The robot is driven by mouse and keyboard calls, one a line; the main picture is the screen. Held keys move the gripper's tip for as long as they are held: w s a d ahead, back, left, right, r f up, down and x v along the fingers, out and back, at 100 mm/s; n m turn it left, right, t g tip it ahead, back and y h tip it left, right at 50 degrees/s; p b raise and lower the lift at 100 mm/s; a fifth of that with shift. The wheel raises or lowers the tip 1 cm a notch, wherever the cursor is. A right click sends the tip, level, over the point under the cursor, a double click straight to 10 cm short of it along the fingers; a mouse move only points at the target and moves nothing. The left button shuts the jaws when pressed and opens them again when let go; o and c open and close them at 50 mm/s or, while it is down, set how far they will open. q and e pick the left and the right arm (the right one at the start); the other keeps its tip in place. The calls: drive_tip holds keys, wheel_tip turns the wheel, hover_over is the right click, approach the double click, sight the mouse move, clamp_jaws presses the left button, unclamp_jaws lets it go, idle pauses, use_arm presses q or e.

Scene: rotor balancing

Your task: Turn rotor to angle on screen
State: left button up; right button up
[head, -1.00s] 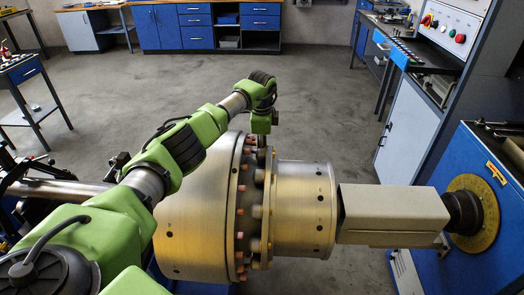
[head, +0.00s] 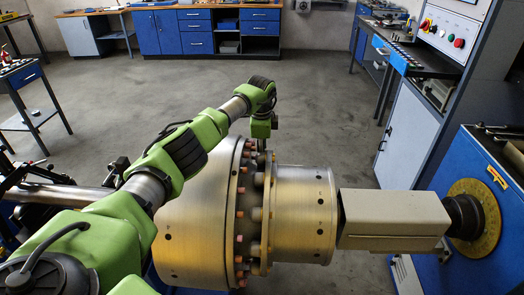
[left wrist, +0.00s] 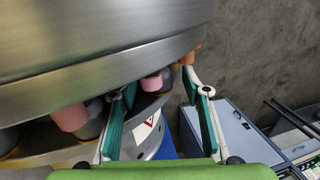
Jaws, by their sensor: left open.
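The rotor (head: 305,235) is a large brushed-metal drum with a flange ringed by copper-coloured bolts. It lies horizontally, joined at the right to a grey block and shaft. My left gripper (head: 262,143) is at the top of the bolt ring, mostly hidden behind its own wrist. In the left wrist view my left gripper (left wrist: 160,88) is open, its two green-padded fingers pointing at the flange. A pinkish bolt (left wrist: 157,80) shows between the fingertips; contact cannot be told. Another bolt (left wrist: 70,117) is left of the fingers. My right gripper is not in view.
A blue machine housing (head: 480,270) with a brass dial disc (head: 488,215) stands at the right. A control panel (head: 445,30) with coloured buttons is above it; no angle reading is visible. Blue cabinets (head: 160,30) line the back wall. The floor (head: 310,95) behind the rotor is clear.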

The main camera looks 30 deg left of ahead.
use_arm(q)
wheel_tip(320, 180, up, 12)
drive_tip(key=s+d, duration=0.1)
drive_tip(key=s, duration=0.1)
drive_tip(key=shift+f, duration=0.1)
